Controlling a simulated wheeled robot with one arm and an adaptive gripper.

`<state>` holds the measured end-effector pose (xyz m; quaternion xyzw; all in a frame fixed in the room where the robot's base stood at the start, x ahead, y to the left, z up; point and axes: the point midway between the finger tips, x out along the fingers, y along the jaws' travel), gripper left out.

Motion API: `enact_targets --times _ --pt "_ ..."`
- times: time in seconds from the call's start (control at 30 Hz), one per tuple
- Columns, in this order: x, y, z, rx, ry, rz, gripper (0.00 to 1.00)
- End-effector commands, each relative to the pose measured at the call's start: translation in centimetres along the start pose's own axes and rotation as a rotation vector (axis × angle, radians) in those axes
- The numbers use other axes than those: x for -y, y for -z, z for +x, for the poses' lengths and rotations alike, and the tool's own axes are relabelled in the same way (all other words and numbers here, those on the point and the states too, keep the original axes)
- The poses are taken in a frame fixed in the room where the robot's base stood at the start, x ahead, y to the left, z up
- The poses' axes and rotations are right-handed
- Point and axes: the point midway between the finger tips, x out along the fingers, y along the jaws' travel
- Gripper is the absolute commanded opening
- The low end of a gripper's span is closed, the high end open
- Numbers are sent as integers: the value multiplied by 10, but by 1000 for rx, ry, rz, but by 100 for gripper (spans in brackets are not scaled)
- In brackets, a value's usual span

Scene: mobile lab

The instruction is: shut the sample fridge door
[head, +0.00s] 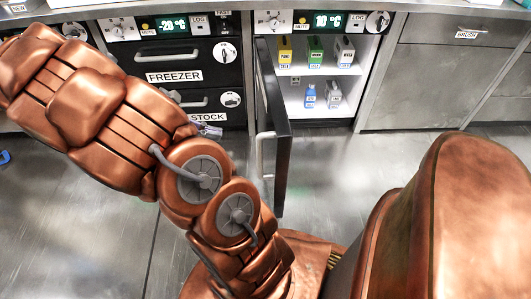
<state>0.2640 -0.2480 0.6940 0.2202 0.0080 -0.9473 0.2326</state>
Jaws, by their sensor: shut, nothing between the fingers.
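The sample fridge (322,107) stands under the counter at upper middle, with a "10 °C" display above it. Its dark door (281,140) stands wide open, swung out toward me from the left side of the opening. A grey bar handle (263,155) is on the door's left-facing outer side.
Bottles and yellow, green and white boxes (315,50) stand on the fridge shelves. Left of it is the freezer drawer (180,77) above a stock drawer. A steel cabinet (430,87) stands right. The floor (335,170) right of the door looks clear.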

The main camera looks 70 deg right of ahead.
Motion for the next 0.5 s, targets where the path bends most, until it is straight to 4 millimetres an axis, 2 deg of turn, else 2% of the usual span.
enact_targets --times 0.03,0.2,0.5 --pt "-5 21 11 32 -2 -22 0" --pt "-20 42 23 106 -13 -81 0" --pt "-26 46 38 132 -19 -102 0"
